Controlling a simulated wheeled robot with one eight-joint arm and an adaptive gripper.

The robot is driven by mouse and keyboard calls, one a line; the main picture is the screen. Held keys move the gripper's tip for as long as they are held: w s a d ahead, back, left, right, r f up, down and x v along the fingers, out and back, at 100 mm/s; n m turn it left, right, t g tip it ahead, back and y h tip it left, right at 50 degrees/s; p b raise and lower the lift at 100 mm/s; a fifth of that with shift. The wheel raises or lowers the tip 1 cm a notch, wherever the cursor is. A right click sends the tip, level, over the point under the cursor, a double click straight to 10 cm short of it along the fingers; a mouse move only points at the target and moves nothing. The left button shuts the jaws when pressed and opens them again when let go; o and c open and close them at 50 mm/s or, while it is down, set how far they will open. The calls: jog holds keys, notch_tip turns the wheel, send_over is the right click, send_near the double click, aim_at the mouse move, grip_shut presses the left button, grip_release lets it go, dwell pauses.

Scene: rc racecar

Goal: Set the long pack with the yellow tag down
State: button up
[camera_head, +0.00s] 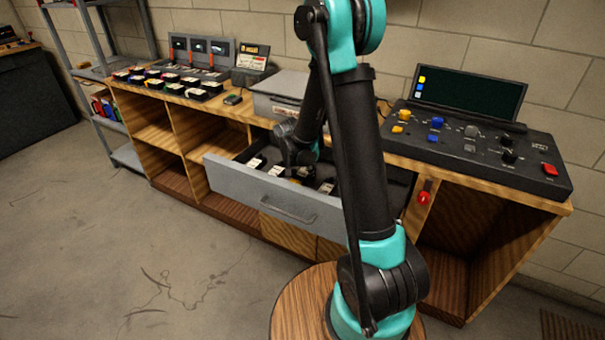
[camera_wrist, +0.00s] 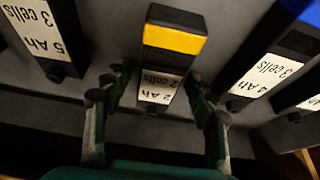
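The pack with the yellow tag (camera_wrist: 172,38) is black with a white label reading upside down, in the upper middle of the wrist view. It appears to be on the grey drawer floor; I cannot tell whether its underside touches. My gripper (camera_wrist: 157,78) has one finger on each side of the pack's near end. A gap shows at the left finger; the right finger is close to the pack, contact unclear. The fingers look apart, not closed on it. In the head view my gripper (camera_head: 296,160) reaches down into the open drawer (camera_head: 270,198), mostly hidden by my arm.
A 5 Ah pack (camera_wrist: 45,35) lies left of my gripper and a blue-tagged pack (camera_wrist: 265,60) lies right. Other packs (camera_head: 257,163) share the drawer. Several packs stand on the bench (camera_head: 170,80) at left. A control console (camera_head: 470,140) stands at right.

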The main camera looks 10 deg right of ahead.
jog(key=shift+r, duration=0.1)
jog(key=v, duration=1.2)
jog(key=shift+w+r, duration=0.1)
dwell(1.2)
